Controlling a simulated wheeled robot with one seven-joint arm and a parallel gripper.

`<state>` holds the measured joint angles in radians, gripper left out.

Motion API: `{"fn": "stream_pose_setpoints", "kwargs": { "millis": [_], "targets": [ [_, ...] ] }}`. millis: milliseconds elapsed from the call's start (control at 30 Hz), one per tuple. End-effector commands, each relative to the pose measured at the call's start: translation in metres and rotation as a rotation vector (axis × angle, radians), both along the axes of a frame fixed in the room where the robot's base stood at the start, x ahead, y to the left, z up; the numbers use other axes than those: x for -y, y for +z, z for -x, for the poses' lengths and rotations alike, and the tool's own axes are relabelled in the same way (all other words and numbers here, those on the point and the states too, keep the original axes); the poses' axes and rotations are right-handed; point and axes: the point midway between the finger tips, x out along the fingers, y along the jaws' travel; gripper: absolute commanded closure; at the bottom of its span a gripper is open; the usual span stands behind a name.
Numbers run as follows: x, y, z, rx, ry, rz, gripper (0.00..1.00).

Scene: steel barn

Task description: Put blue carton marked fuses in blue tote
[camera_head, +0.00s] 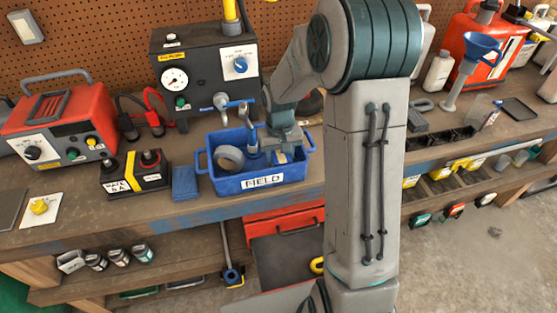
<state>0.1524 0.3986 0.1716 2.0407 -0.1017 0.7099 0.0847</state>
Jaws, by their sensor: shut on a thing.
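The blue tote (212,186), with a white label reading FIELD, stands on the workbench near its front edge. My gripper (283,153) reaches down into the right part of the tote. It is shut on a small blue carton (281,158) with a pale patch, mostly hidden by the gripper and the tote wall. The marking on it is too small to read, and I cannot tell whether it touches the tote floor.
A red charger (60,127) stands at left. A dark gauge box (205,73) stands behind the tote.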

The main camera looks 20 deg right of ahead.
Motion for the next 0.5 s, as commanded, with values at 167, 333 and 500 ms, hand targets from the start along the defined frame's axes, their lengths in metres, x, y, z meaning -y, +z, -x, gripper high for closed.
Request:
{"fn": "stream_pose_setpoints", "kwargs": {
  "millis": [167, 333, 500],
  "targets": [
    [-0.001, -0.019, 0.000, -0.002, 0.000, 0.000, 0.78],
    [-0.001, -0.020, 0.000, 0.000, 0.001, 0.000, 0.78],
    [-0.001, -0.023, 0.000, 0.000, 0.002, 0.000, 0.78]
  ]
}}
